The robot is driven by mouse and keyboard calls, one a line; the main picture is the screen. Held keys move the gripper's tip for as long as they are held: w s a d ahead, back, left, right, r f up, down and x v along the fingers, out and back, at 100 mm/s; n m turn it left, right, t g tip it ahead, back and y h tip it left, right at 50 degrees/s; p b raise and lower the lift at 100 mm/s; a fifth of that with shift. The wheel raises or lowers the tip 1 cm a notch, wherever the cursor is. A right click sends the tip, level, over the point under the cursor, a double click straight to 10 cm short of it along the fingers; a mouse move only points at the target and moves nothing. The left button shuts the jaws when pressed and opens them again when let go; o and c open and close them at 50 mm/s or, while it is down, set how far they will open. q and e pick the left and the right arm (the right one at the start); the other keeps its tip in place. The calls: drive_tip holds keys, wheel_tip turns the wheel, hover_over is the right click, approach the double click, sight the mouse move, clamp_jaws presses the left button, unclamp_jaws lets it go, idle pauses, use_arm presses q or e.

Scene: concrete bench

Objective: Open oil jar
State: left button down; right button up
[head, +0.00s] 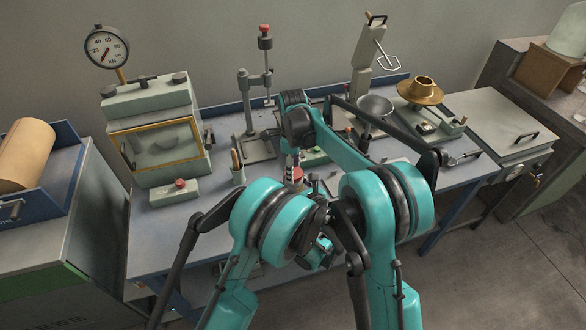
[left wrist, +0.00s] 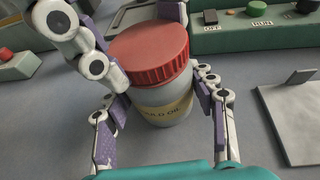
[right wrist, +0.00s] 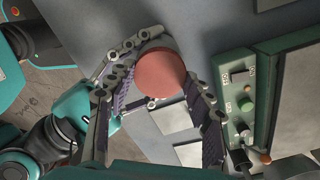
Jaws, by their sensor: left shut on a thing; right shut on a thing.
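The oil jar (left wrist: 163,106) is a pale jar with a yellow label ending in "OIL" and a ribbed red lid (left wrist: 150,47). It stands upright on the bench with the lid on its top. My left gripper (left wrist: 163,118) is shut around the jar's body, one finger on each side. My right gripper (right wrist: 158,72) comes from above and is shut around the red lid, which also shows between its fingers in the right wrist view (right wrist: 160,76). In the head view only part of the lid (head: 298,173) shows, and my arms hide most of the jar.
A green control box (left wrist: 250,32) with buttons stands close behind the jar. A small box with a red button (head: 175,191) and a cup of tools (head: 237,174) are to the left. Flat pale plates (left wrist: 298,115) lie to the right. Open bench lies at the front left.

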drive_tip(key=n, duration=0.7)
drive_tip(key=shift+n, duration=0.3)
drive_tip(key=n, duration=1.1)
drive_tip(key=shift+n, duration=0.4)
drive_tip(key=n, duration=1.7)
drive_tip(key=shift+r, duration=0.1)
drive_tip(key=n, duration=0.4)
drive_tip(key=shift+n, duration=0.3)
drive_tip(key=n, duration=0.6)
drive_tip(key=shift+r, duration=0.2)
